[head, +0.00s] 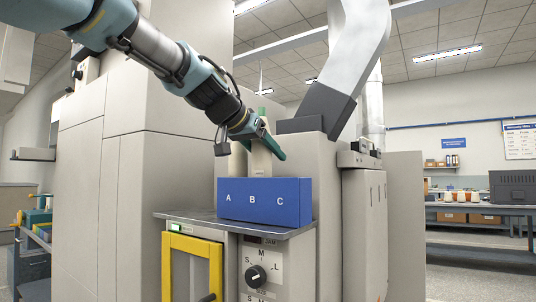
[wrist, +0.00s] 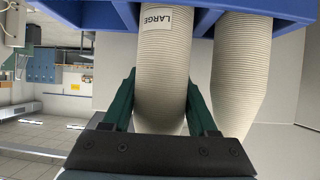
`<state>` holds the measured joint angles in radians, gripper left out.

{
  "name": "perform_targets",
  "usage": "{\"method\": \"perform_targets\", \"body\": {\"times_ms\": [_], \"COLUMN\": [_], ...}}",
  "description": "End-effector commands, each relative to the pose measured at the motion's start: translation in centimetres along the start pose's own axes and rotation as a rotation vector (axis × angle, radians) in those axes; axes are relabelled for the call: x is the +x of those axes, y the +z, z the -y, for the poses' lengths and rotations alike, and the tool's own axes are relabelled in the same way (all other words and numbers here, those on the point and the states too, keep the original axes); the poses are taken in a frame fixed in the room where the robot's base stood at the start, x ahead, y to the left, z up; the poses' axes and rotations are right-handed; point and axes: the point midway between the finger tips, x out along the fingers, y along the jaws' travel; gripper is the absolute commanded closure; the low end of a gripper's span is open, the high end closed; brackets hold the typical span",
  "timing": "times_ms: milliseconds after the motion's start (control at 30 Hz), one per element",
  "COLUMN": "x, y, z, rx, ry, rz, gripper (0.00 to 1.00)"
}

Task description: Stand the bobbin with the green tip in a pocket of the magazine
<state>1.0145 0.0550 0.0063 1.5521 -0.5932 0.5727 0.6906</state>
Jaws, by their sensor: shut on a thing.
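The blue magazine (head: 264,212), marked A, B and C, sits on a grey metal shelf in the head view. My gripper (head: 266,146) is above its middle, with dark green fingers shut on a pale ribbed bobbin (head: 260,163). This bobbin is upright over B, and a green tip (head: 262,112) shows above the gripper. In the wrist view my gripper (wrist: 160,100) has a finger on each side of the held bobbin (wrist: 163,62), labelled LARGE. Its base lies between the magazine's blue walls (wrist: 208,18); whether it touches the pocket floor is hidden.
A second bobbin (head: 237,161) stands at A, close beside the held one; it also shows in the wrist view (wrist: 241,70). Space over C is clear. A grey cabinet (head: 325,190) rises behind the magazine. A yellow-framed door (head: 193,243) and a dial (head: 256,275) are below.

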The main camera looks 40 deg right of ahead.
Motion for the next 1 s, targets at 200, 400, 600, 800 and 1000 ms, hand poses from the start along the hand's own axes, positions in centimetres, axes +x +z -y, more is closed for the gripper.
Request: {"method": "perform_targets", "body": {"times_ms": [200,400,600,800,1000], "x": [0.3,0.6,0.9,1.1,1.4], "y": [0.6,1.1,1.6,2.1,2.6], "z": [0.0,0.0,0.0,0.0,0.0], "rx": [0.000,0.000,0.000,0.000,0.000], "ry": [0.000,0.000,-0.001,-0.001,-0.001], "rz": [-0.001,-0.001,-0.001,-0.001,-0.001], "gripper": [1.00,1.00,1.00,1.00,1.00]}}
